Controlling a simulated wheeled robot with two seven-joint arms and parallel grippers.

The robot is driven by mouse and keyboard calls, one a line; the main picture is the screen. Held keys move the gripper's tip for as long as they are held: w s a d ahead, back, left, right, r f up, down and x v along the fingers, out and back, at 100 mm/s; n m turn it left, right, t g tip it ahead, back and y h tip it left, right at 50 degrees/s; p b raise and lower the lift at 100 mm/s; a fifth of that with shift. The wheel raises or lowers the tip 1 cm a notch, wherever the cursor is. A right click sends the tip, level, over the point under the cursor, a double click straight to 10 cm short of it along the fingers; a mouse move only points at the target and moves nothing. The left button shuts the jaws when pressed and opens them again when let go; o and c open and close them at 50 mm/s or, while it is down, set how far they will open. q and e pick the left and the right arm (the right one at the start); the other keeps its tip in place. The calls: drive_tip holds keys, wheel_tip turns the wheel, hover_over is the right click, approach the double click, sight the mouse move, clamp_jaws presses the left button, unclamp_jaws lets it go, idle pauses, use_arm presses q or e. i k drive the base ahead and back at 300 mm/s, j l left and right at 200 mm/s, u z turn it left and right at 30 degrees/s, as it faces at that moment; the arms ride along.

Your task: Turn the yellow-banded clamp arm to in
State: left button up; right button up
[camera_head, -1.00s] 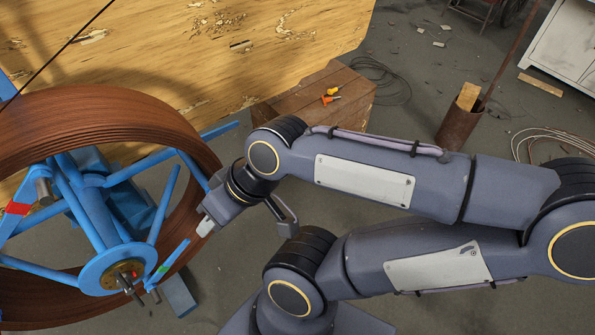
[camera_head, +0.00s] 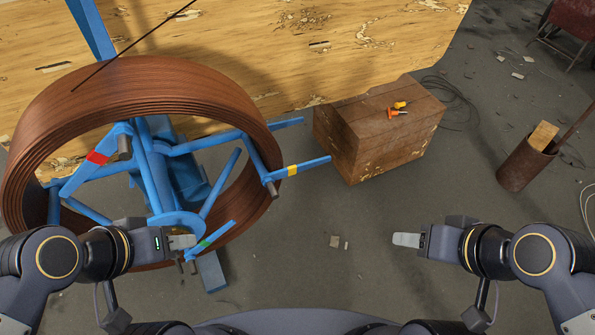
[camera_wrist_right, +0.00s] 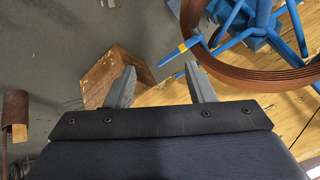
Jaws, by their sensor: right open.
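The yellow-banded clamp arm (camera_head: 312,164) is a blue bar on the right side of the coil. It points outward to the right, past the rim of the brown coil (camera_head: 150,95). My right gripper (camera_head: 406,240) is open and empty, below and right of the arm, apart from it. In the right wrist view the arm (camera_wrist_right: 172,56) appears beyond the gap between my open fingers (camera_wrist_right: 160,72). My left gripper (camera_head: 182,242) is at the coil's lower front, near the green-banded arm (camera_head: 215,234); whether its fingers are apart is unclear.
A red-banded arm (camera_head: 90,162) is on the coil's left. A wooden crate (camera_head: 380,130) with orange and yellow tools stands right of the coil. A rusty bucket (camera_head: 525,165) is farther right. Floor between my grippers is mostly clear.

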sight(290, 170)
drive_tip(key=u, duration=0.55)
drive_tip(key=i+l+u, duration=0.1)
drive_tip(key=u, duration=0.4)
drive_tip(key=l+u, duration=0.25)
drive_tip(key=u, duration=0.25)
drive_tip(key=l+u, duration=0.25)
drive_tip(key=u, duration=0.2)
drive_tip(key=l+u, duration=0.25)
drive_tip(key=u, duration=0.25)
drive_tip(key=l+u, duration=0.2)
drive_tip(key=u, duration=0.3)
drive_tip(key=k+l+u, duration=0.35)
drive_tip(key=l, duration=0.35)
drive_tip(key=k+l+u, duration=0.4)
drive_tip(key=k+l, duration=0.8)
